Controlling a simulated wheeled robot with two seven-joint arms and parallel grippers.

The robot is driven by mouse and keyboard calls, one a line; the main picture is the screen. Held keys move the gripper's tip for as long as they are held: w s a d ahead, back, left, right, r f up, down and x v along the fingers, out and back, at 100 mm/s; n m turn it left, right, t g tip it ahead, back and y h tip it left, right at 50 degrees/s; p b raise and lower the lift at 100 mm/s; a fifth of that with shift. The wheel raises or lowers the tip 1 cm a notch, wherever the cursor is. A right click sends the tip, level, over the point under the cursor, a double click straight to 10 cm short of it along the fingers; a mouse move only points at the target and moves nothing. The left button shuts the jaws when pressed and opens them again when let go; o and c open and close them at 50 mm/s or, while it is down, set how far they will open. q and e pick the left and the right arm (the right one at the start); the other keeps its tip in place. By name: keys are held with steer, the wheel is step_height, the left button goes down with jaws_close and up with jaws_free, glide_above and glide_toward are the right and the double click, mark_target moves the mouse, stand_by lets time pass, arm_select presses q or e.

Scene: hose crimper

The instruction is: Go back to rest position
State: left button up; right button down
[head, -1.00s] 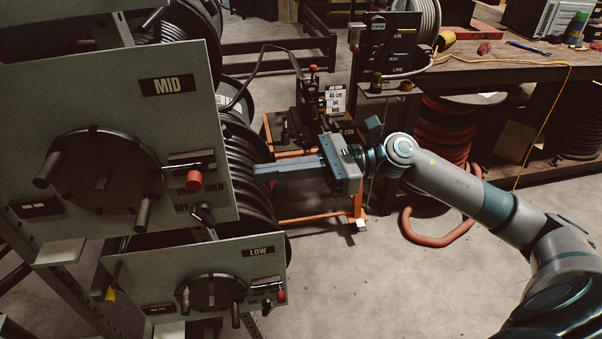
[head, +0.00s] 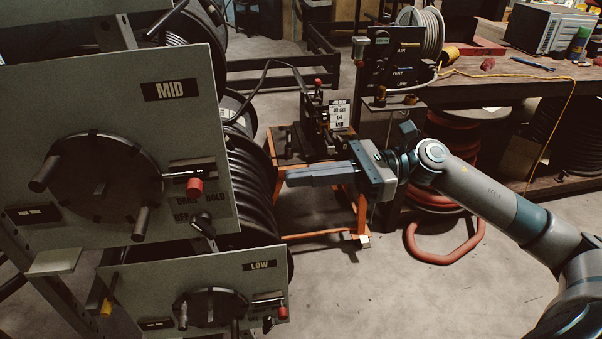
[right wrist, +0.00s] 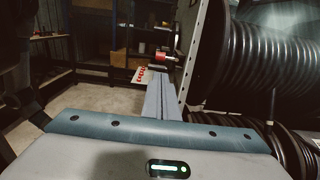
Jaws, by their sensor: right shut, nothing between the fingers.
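My right gripper (head: 290,178) is shut and empty, its long grey fingers together and pointing left toward the hose reels. It hangs in the air in front of the orange-framed crimper stand (head: 300,150), with a gap between the fingertips and the black hose reel (head: 250,180). In the right wrist view the closed fingers (right wrist: 160,88) point ahead, with the black coiled hose (right wrist: 268,60) to their right. My left gripper does not show in the head view.
A panel marked MID (head: 85,105) and a panel marked LOW (head: 205,285) with cranks and red-knobbed levers stand at left. A workbench (head: 490,85) runs along the back right, with a red hose coil (head: 440,245) below. The floor at centre front is clear.

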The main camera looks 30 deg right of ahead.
steer(key=shift+w+f, duration=0.1)
steer(key=w+d+f+m+t+h, duration=0.2)
steer(key=w+d+f+m+t, duration=0.3)
steer(key=w+f+m+t, duration=0.7)
steer(key=s+d+f+m+h, duration=0.15)
steer(key=f+m+h, duration=0.35)
steer(key=f+m, duration=0.65)
steer(key=d+f+m+h, duration=0.2)
steer(key=f+m+h, duration=0.2)
steer(key=f+m, duration=0.8)
steer(key=s+a+f+m+g+h, duration=0.15)
steer(key=s+f, duration=0.25)
steer(key=f, duration=0.5)
steer(key=s+a+f+m+g+h, duration=0.1)
steer(key=s+a+f+m+g, duration=0.15)
steer(key=s+f, duration=0.4)
steer(key=s+a+f+m+g+h, duration=0.1)
steer(key=s+f+m+h, duration=0.15)
steer(key=f, duration=0.85)
steer(key=s+a+f+m+g, duration=0.2)
steer(key=s+a+f+m, duration=0.1)
steer(key=s+a+f, duration=0.2)
steer(key=s+a+f+m+g, duration=0.2)
steer(key=s+a+f, duration=0.3)
steer(key=s+f, duration=0.4)
steer(key=s+m, duration=0.1)
steer(key=s, duration=0.3)
steer(key=shift+s+g+y, duration=0.3)
steer(key=shift+s, duration=0.05)
